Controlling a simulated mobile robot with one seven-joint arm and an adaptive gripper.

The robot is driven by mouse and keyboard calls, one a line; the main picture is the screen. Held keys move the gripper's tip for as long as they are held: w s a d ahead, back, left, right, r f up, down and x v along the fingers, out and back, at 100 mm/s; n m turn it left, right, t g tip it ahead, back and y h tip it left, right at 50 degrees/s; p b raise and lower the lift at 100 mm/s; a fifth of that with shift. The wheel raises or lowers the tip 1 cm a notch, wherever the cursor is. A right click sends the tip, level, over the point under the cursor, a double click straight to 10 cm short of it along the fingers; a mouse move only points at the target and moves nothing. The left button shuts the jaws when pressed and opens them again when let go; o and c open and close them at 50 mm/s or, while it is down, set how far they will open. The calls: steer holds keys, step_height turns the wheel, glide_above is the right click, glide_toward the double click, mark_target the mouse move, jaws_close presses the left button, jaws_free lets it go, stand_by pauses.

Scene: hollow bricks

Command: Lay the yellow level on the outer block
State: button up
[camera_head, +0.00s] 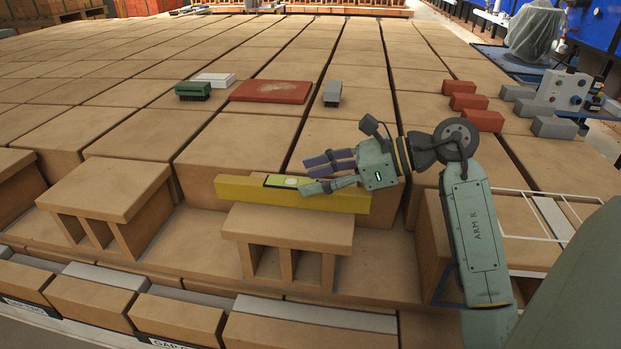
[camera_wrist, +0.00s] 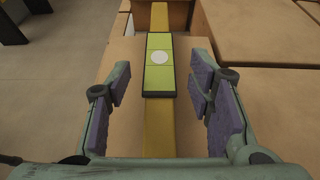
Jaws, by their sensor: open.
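The yellow level (camera_head: 240,190) lies lengthwise left to right along the back of the middle hollow block (camera_head: 290,230), its left end reaching past that block. It has a green-yellow panel with a white disc. In the wrist view the level (camera_wrist: 160,125) runs away from me over a tan block top (camera_wrist: 120,70). My gripper (camera_head: 306,175) is open around the level's panel; in the wrist view its purple-padded fingers (camera_wrist: 160,78) stand apart on both sides, with gaps to the level. Another hollow block (camera_head: 110,185) stands to the left. I cannot tell which block is the outer one.
A red slab (camera_head: 271,91), a green brush (camera_head: 193,92), a white block (camera_head: 213,79) and a grey block (camera_head: 332,93) lie on the tan blocks behind. Red bricks (camera_head: 468,102) and grey blocks sit at the right. Gaps separate the front blocks.

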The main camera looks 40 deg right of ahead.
steer(key=b+v, duration=0.2)
steer(key=v, duration=0.8)
steer(key=shift+s+d, duration=0.25)
